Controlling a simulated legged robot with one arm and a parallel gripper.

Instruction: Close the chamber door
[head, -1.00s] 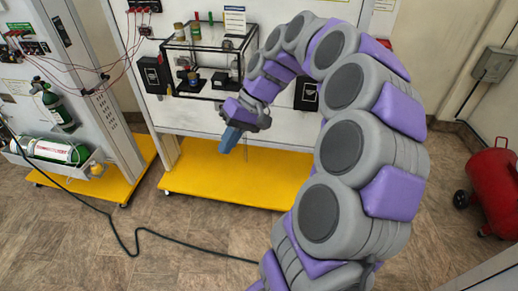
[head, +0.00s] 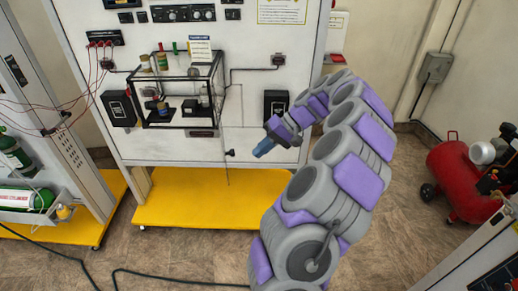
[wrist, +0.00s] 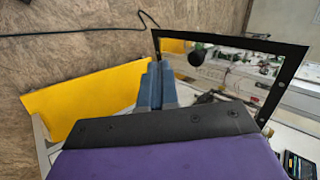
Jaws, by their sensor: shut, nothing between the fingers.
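The chamber is a clear box with a black frame (head: 185,127) on the white panel, with small jars inside and on top. Its door is a clear panel with a black border (wrist: 225,38) and a round black knob (wrist: 203,54), large in the wrist view. In the head view the door stands open toward me, nearly edge-on, with its knob (head: 230,152) below and right of the box. My gripper (head: 259,151), with blue fingers, is right of the knob. In the wrist view the shut, empty fingers (wrist: 157,82) lie left of the knob; contact with the door cannot be told.
A black box (head: 276,104) is on the panel right of the chamber, above my gripper. The yellow base (head: 190,205) juts out below. A red tank (head: 460,178) stands at the right. A gas-cylinder trainer is at the left, and a dark hose lies on the floor.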

